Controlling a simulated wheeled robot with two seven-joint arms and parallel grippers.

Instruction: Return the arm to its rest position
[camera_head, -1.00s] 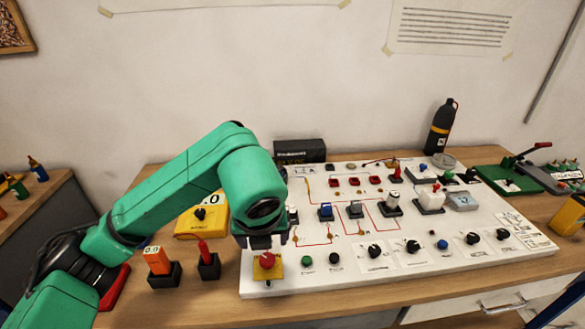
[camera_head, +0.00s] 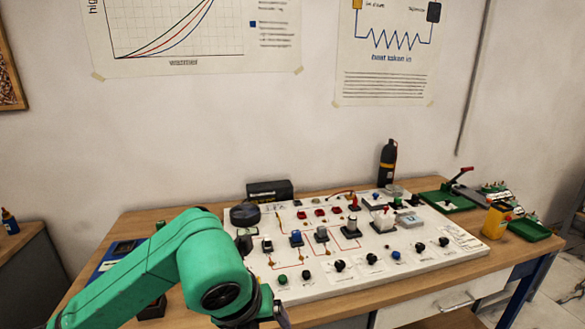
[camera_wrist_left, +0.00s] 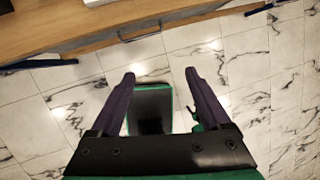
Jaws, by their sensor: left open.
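My left arm (camera_head: 170,272) is green and comes in from the lower left in the head view, bent at a joint in front of the table's near left part. Its gripper is mostly cut off by the bottom edge there. In the left wrist view, my left gripper (camera_wrist_left: 159,73) has its two dark fingers wide apart with nothing between them. It hangs over the tiled floor, in front of the wooden table edge. My right gripper is not in view.
The white gauge panel (camera_head: 420,262) with knobs and switches lies on the wooden table (camera_head: 135,225). A black bottle (camera_head: 387,163) and a black box (camera_head: 270,190) stand behind it. A yellow container (camera_head: 496,221) stands at the right. Marble-patterned floor (camera_wrist_left: 255,70) is open below the gripper.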

